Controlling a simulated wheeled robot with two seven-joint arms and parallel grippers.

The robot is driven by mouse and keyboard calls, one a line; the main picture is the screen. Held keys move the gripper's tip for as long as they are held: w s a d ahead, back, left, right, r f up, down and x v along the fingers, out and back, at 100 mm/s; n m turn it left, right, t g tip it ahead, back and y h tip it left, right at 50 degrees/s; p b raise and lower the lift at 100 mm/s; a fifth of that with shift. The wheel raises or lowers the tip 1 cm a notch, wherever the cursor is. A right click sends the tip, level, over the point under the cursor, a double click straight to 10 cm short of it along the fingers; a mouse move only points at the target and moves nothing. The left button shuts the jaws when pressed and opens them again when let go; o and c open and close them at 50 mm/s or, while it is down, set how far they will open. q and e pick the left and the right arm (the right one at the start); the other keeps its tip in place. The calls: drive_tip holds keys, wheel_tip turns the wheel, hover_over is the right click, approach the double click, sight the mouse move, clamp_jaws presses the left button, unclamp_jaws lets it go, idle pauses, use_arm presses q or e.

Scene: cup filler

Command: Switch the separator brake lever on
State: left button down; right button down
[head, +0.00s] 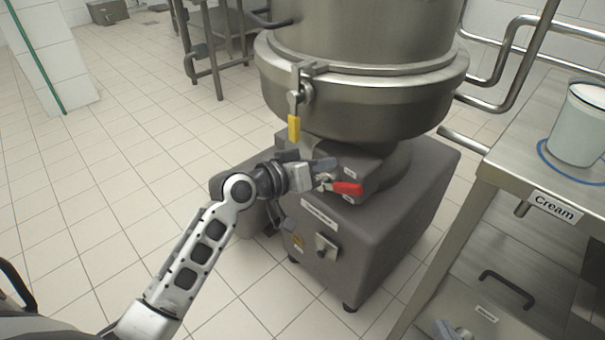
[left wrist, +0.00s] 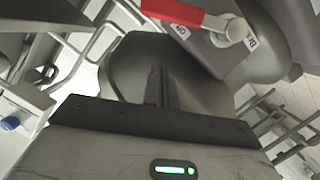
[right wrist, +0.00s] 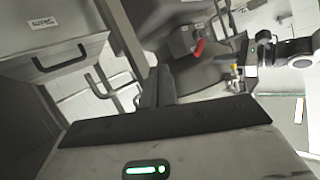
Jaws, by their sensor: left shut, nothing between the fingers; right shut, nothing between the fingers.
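The separator brake lever (head: 347,188) has a red handle and a metal pivot on the grey separator base. Its handle points right from the pivot in the head view. In the left wrist view the red handle (left wrist: 178,12) runs left from the round pivot, with small labels beside it that I cannot read surely. My left gripper (head: 326,164) is shut and empty, just above and behind the lever, apart from it as far as I can tell. My right gripper (head: 452,332) is low at the bottom edge, shut and empty, far from the lever; the red handle shows in its view (right wrist: 199,48).
The steel separator bowl (head: 365,95) overhangs the lever, with a yellow-handled clamp (head: 294,128) on its side. A steel table (head: 500,160) labelled Cream stands at the right with a bucket (head: 580,125) on it.

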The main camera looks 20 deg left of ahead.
sight(339, 187)
use_arm(q)
drive_tip(key=shift+w+d+f+b, duration=0.15)
drive_tip(key=shift+d+f+b, duration=0.1)
drive_tip(key=shift+d+f, duration=0.3)
drive_tip(key=shift+w+d+f+b, duration=0.1)
drive_tip(key=shift+d+f+b, duration=0.2)
drive_tip(key=shift+f, duration=0.45)
drive_tip(key=shift+w+d+f+b, duration=0.15)
drive_tip(key=shift+d+f+b, duration=0.05)
drive_tip(key=shift+d+f, duration=0.4)
use_arm(e)
drive_tip(key=shift+s+a+r+t+y, duration=0.2)
drive_tip(key=shift+a+r+t+y, duration=0.15)
drive_tip(key=shift+r, duration=0.25)
use_arm(q)
drive_tip(key=shift+a, duration=0.1)
